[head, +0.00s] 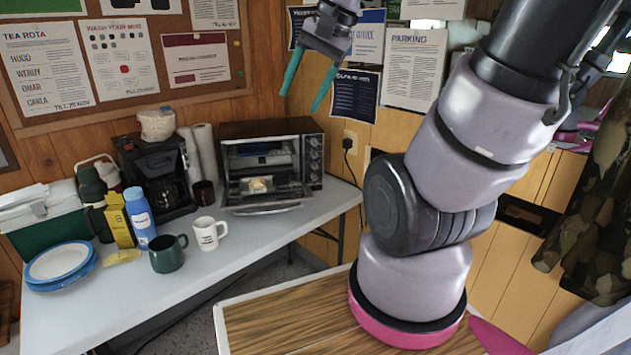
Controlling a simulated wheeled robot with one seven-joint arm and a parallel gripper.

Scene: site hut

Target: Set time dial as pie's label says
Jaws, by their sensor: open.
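A toaster oven (230,132) stands at the back right of the white table. Its door (268,208) is folded down open. A small pale yellowish item, seemingly the pie (258,185), sits inside on the rack; any label on it is too small to read. The control panel (314,160) on the oven's right side has several round dials in a column; which is the time dial and where it points cannot be made out. My gripper (303,98), with teal fingers, is open and empty in the air, above the oven in the picture, pointing down.
A coffee maker (158,172), paper rolls (204,150) and a dark mug stand left of the oven. A white mug (208,234), green mug (168,254), blue bottle (141,216) and plates (62,264) are nearer. The table right of the white mug is clear.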

